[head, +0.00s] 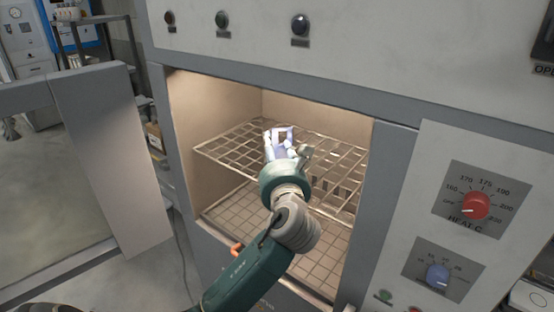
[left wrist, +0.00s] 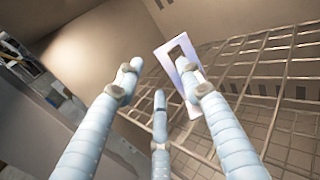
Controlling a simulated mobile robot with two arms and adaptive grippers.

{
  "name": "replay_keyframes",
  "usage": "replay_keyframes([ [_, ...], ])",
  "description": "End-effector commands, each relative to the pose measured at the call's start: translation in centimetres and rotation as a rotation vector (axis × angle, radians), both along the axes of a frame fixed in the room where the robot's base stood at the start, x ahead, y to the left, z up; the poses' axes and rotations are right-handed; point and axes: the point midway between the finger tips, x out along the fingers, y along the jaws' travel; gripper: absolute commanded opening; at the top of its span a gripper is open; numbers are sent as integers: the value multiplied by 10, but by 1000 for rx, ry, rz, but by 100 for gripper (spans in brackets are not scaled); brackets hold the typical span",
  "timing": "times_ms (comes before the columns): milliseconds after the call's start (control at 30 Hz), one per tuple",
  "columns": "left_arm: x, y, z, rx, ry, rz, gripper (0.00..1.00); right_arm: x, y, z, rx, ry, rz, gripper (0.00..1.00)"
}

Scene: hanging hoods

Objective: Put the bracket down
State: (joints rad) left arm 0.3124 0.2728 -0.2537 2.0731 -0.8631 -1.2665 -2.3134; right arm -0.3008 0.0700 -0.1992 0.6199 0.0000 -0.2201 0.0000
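The bracket (head: 281,133) is a pale, whitish-lilac plate with a rectangular opening. In the head view it is at the upper wire rack (head: 235,147) inside the lit oven, just beyond my left gripper (head: 289,153). In the left wrist view the bracket (left wrist: 177,65) is tilted behind the right-hand finger, which hides part of it. My left gripper (left wrist: 160,92) has its fingers spread, with no object clamped between them. I cannot tell whether a finger still touches the bracket, or how fully it rests on the rack. My right gripper is in neither view.
The oven door (head: 108,150) stands open at the left. A lower rack (head: 245,210) lies below the upper one. The oven's side walls and top edge close in around my arm. A control panel with a red knob (head: 475,205) and a blue knob (head: 437,275) is at the right.

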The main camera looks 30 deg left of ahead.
Motion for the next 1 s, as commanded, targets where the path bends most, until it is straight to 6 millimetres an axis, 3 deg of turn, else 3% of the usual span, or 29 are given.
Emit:
replay_keyframes([
  [300,-30,-25,-1,-1,1,0,38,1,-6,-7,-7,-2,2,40],
  [1000,-32,-26,0,0,0,1,38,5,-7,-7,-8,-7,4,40],
])
